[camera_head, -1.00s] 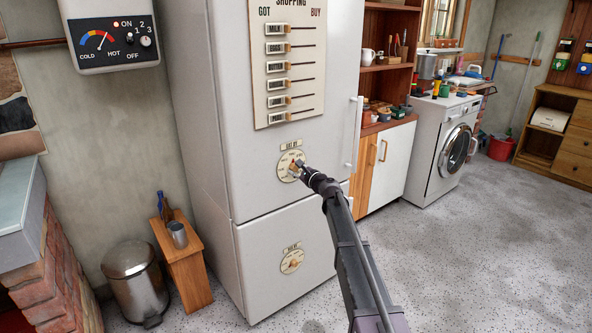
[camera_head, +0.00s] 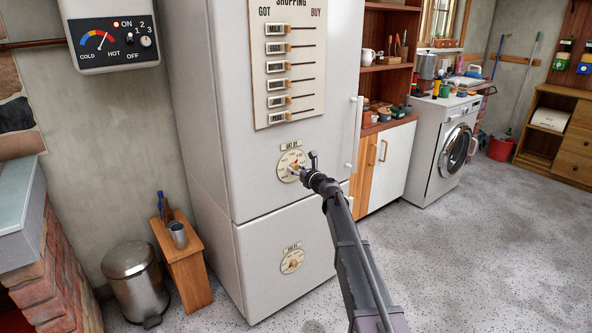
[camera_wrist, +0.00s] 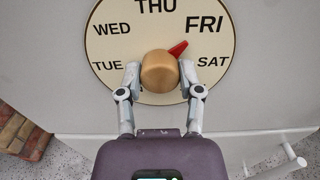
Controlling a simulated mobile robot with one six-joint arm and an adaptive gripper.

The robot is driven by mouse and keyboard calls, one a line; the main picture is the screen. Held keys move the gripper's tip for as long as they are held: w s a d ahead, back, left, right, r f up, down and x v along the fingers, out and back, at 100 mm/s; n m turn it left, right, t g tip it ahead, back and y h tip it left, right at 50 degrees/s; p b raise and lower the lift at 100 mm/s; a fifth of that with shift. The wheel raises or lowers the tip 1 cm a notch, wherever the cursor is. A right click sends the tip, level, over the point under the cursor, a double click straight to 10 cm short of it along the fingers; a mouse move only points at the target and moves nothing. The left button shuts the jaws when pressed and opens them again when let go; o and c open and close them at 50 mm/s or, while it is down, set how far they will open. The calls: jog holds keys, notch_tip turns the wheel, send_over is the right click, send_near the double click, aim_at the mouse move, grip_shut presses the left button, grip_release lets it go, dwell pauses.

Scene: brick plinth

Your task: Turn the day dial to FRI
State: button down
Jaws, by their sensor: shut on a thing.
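The day dial (camera_head: 285,172) is a cream disc on the upper fridge door. In the wrist view its face (camera_wrist: 104,44) shows TUE, WED, THU, FRI and SAT; the bottom is hidden behind the knob and fingers. The round tan knob (camera_wrist: 160,71) is at its middle. A red pointer (camera_wrist: 178,48) sticks out up and to the right, its tip just below and left of FRI, between FRI and SAT and nearer FRI. My gripper (camera_wrist: 160,76) is shut on the knob, one finger on each side. In the head view my gripper (camera_head: 297,170) reaches the dial from the right.
A second dial (camera_head: 292,261) is on the lower door. A shopping board (camera_head: 287,60) with sliders is above. A white door handle (camera_head: 354,133) stands out to the right of the dial. A wooden stool (camera_head: 182,262) and metal bin (camera_head: 138,279) stand left; the floor to the right is clear.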

jog(key=shift+w, duration=0.1)
jog(key=shift+c, duration=1.3)
grip_release()
jog(key=shift+s+d, duration=0.1)
jog(key=shift+s, duration=0.1)
jog(key=v, duration=1.1)
jog(key=shift+s+d, duration=0.25)
